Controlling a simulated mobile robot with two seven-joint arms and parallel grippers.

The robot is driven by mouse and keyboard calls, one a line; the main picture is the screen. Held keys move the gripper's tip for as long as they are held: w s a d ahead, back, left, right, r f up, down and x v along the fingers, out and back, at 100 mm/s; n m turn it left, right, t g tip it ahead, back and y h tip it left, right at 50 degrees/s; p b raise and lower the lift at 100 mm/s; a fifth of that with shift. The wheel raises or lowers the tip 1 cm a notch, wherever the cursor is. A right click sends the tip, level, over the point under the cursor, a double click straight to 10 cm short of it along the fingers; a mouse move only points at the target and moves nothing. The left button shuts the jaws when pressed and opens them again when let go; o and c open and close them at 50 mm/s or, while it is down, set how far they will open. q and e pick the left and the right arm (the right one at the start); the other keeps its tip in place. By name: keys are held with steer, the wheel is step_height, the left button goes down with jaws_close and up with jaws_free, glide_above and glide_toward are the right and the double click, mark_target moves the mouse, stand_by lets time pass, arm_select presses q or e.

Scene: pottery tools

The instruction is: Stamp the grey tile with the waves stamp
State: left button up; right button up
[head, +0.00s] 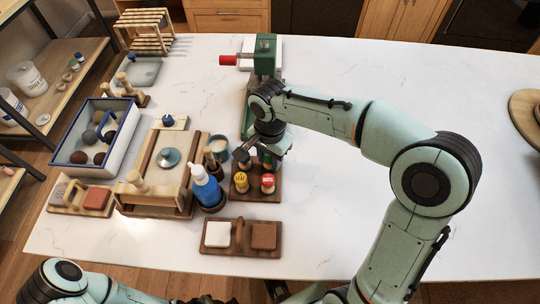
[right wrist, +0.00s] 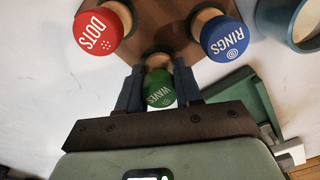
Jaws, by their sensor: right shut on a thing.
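The waves stamp, with a green top marked WAVES (right wrist: 160,88), stands in a wooden rack (right wrist: 150,40) in the right wrist view. My right gripper (right wrist: 160,97) is shut on it, a dark finger on either side. In the head view my right gripper (head: 262,151) is over the far part of the rack (head: 257,197), and the arm hides most of the waves stamp. A grey tile (head: 58,192) lies in a small wooden tray at the left, beside a terracotta tile (head: 97,198).
A red DOTS stamp (right wrist: 103,30) and a blue RINGS stamp (right wrist: 225,38) flank the waves stamp. A blue bottle (head: 205,187) stands left of the rack. A tray with white and brown tiles (head: 240,249) is nearer.

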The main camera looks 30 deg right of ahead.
arm_select(q)
steer(key=shift+s+f, duration=0.15)
steer(key=shift+f, duration=0.1)
arm_select(e)
steer(key=shift+f, duration=0.3)
steer(key=o, duration=1.1)
arm_select(q)
steer(key=r+p, duration=0.1)
steer(key=w+r, duration=0.1)
steer(key=shift+w+r+p, duration=0.15)
steer(key=shift+r+p, duration=0.15)
steer(key=shift+p, duration=0.1)
arm_select(e)
step_height(320, 180, up, 13)
steer(key=shift+r, duration=0.2)
